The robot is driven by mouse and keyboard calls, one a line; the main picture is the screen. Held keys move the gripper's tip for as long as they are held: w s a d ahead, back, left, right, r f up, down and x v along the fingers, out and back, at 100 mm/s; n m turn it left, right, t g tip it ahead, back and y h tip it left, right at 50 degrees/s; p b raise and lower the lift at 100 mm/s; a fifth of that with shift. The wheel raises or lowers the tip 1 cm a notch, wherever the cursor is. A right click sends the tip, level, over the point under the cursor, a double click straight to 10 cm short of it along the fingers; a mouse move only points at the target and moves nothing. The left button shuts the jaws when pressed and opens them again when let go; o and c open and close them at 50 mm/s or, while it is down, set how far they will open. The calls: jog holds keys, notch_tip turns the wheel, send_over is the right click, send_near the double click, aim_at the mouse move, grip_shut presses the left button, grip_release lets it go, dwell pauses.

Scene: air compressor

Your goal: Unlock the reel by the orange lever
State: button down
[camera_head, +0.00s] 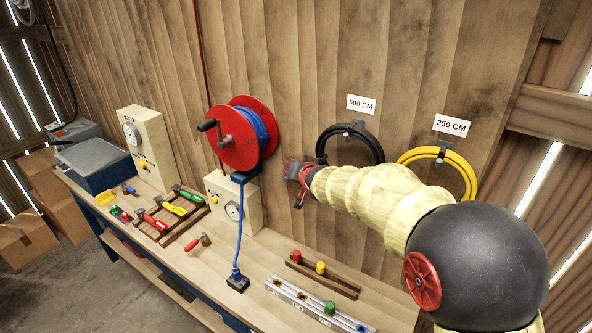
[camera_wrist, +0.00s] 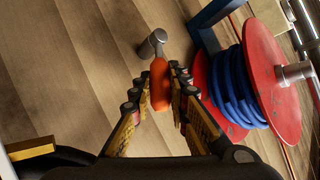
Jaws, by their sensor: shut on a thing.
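The orange lever (camera_wrist: 160,85) shows in the wrist view between the fingers of my gripper (camera_wrist: 160,76), which is shut on it. A grey metal pivot (camera_wrist: 152,43) at the lever's far end meets the wooden wall. The reel (camera_head: 240,136) has red discs, blue hose and a dark crank. In the wrist view, the reel (camera_wrist: 277,75) is right of the lever, apart from my fingers. In the head view, my gripper (camera_head: 300,180) is right of the reel near the wall, and I cannot make out the lever there.
A black hose coil (camera_head: 350,140) and a yellow hose coil (camera_head: 437,165) hang on the wall near my arm. Below, the workbench (camera_head: 215,268) holds tools, gauge boxes and a blue plug (camera_head: 238,282). A blue bracket (camera_head: 245,174) holds the reel.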

jog(key=shift+w+a+f+n+g+h+b, duration=0.15)
jog(key=shift+w+a+n+g+h+b, duration=0.35)
jog(key=shift+b, duration=2.9)
jog(key=shift+s+a+g+b, duration=0.1)
jog(key=shift+g+b, duration=0.2)
jog(key=shift+b, duration=0.25)
jog(key=shift+a+r, duration=0.1)
jog(key=shift+r, duration=0.15)
jog(key=shift+w+a+r+n+g+h+p, duration=0.35)
jog(key=shift+g+h+p, duration=0.3)
jog(key=shift+p, duration=0.3)
jog(key=shift+w+a+g+h+p, duration=0.15)
jog(key=shift+a+g+h+p, duration=0.25)
jog(key=shift+p, duration=0.4)
jog(key=shift+d+n, duration=0.1)
jog(key=shift+n, duration=0.15)
jog(key=c, duration=1.7)
grip_release()
